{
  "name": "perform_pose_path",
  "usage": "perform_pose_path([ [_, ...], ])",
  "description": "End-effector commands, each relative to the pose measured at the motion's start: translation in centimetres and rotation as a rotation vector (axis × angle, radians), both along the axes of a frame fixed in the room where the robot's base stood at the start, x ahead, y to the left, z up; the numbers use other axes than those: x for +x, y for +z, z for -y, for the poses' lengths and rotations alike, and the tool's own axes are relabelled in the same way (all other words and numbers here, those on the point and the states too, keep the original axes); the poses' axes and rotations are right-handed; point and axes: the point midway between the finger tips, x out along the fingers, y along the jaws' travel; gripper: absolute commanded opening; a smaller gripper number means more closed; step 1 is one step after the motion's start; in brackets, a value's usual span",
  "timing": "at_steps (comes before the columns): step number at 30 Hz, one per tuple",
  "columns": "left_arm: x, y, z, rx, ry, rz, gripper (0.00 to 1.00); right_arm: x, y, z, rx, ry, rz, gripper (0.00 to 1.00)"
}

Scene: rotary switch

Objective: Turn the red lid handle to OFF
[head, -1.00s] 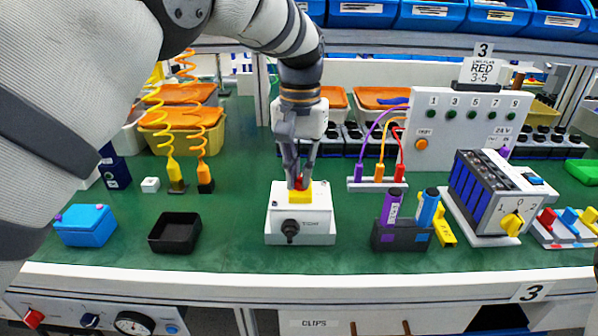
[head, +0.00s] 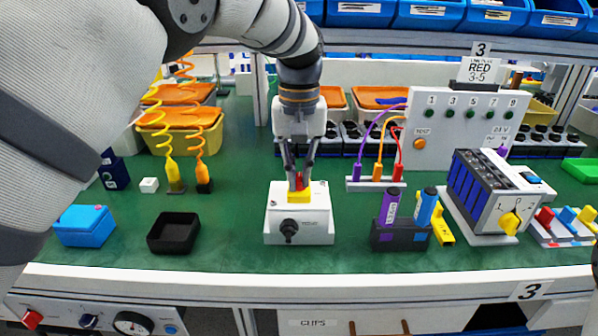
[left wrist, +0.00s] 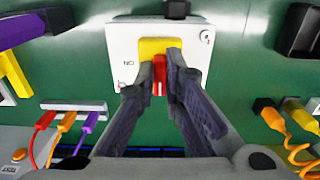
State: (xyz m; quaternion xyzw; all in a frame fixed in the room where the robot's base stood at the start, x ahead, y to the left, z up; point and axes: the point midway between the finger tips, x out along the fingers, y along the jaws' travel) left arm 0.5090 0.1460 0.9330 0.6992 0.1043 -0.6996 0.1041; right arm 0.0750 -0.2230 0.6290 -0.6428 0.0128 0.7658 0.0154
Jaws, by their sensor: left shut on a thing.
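The red handle (head: 298,182) sits on a yellow base (head: 299,195) on top of a white switch box (head: 284,228) with a black knob (head: 290,230) on its front. My left gripper (head: 299,186) comes down from above and is shut on the red handle. In the left wrist view the red handle (left wrist: 159,74) shows between the two fingertips, in front of the yellow base (left wrist: 160,47). The word "ON" is readable beside the yellow base. The fingers hide part of the handle.
A black tray (head: 174,232) and a blue box (head: 84,225) stand left of the switch box. A black holder with purple and blue cylinders (head: 400,237) stands close on its right. A white panel with cables (head: 462,127) stands behind. The bench front is clear.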

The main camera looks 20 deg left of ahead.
Motion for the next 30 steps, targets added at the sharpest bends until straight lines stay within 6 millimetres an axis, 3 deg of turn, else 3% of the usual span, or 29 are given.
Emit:
perform_pose_path([
  [4,0.1,0.1,0.0,-0.001,0.000,0.004,0.00,0.0,0.0,0.0,0.000,0.000,0.001,0.45],
  [5,0.1,0.1,0.0,-0.001,0.000,0.004,0.16,0.0,0.0,0.0,0.000,0.000,0.001,0.45],
  [7,0.1,0.1,0.0,0.000,0.000,0.004,0.30,0.0,0.0,0.0,0.000,0.000,0.001,0.45],
  [17,0.1,0.5,0.0,0.000,-0.001,0.003,0.30,0.0,0.0,0.0,0.000,0.000,0.000,0.45],
  [30,0.1,10.7,0.0,-0.001,-0.001,0.007,0.30,0.0,0.0,0.0,0.000,0.000,0.000,0.45],
])
